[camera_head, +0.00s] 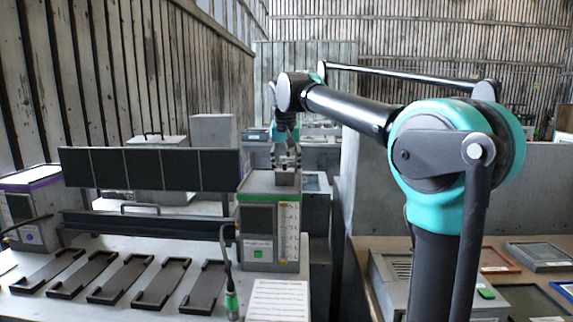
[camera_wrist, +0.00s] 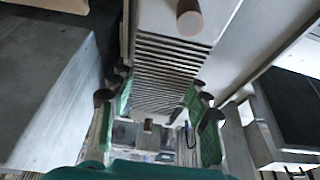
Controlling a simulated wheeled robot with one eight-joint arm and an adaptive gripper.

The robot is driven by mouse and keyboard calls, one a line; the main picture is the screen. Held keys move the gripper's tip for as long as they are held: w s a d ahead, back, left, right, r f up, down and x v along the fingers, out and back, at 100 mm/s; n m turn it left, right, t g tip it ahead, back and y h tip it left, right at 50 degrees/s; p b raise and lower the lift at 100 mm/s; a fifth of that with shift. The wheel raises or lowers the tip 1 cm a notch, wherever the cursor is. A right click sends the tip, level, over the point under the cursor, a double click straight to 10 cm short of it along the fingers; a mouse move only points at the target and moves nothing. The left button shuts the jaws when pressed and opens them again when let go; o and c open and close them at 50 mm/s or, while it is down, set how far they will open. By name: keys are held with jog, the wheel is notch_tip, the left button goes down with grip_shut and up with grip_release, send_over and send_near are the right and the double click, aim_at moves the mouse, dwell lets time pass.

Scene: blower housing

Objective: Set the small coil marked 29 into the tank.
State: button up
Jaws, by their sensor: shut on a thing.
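My gripper (camera_head: 286,155) points down above the green-edged box with a litre scale (camera_head: 258,183), which looks like the tank. It is shut on a small grey block (camera_head: 287,178), which I take for the coil. Its number cannot be read. The block is at the tank's top right; whether it touches the tank or is partly inside cannot be told. In the wrist view my gripper's green-padded fingers (camera_wrist: 160,108) stand on either side of a grey ribbed body (camera_wrist: 165,72) with a round brown knob (camera_wrist: 190,20) near it. The tank's opening is hidden.
A dark panel (camera_head: 150,169) stands left of the tank. Several empty dark trays (camera_head: 115,278) lie in front. A purple-striped box (camera_head: 30,190) is at far left. A cable with a green end (camera_head: 231,300) and a printed sheet (camera_head: 277,300) are in front of the tank. Another bench is at right.

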jog(key=shift+f, duration=0.6)
dwell(0.4)
jog(key=o, duration=1.6)
jog(key=shift+o, duration=0.2)
jog(key=shift+r, duration=0.1)
jog(key=shift+r, duration=3.4)
